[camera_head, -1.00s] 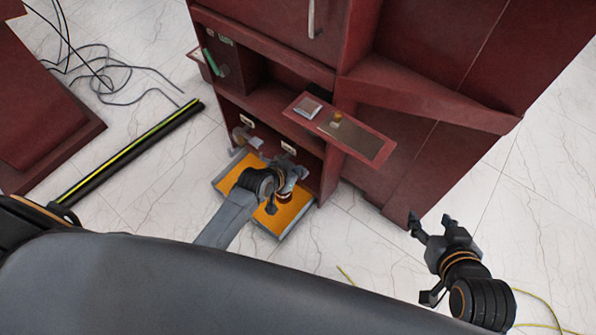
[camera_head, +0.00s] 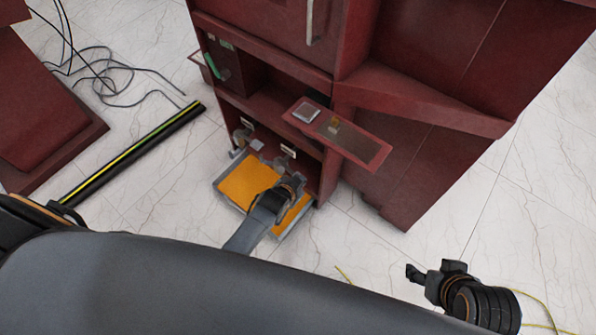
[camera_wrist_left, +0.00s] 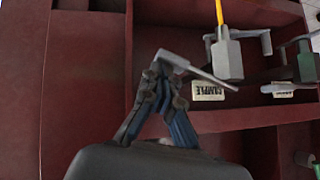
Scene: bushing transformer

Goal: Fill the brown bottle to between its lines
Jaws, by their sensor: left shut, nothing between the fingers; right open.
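My left gripper (camera_head: 294,182) is in front of the lower opening, above the orange tray. In the left wrist view its fingers (camera_wrist_left: 164,82) are shut with nothing between them, at a light grey lever (camera_wrist_left: 205,75); I cannot tell whether they touch it. A grey valve (camera_wrist_left: 227,58) with a yellow stem is to the right of the fingers. My right gripper (camera_head: 428,277) is open over the floor, away from the cabinet.
The red cabinet (camera_head: 420,100) fills the top centre and right. An orange tray (camera_head: 238,187) with grey rims lies at its foot. A sample label (camera_wrist_left: 209,91) is below the valve. A black and yellow bar (camera_head: 130,152) and loose cables (camera_head: 110,75) lie on the floor at left.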

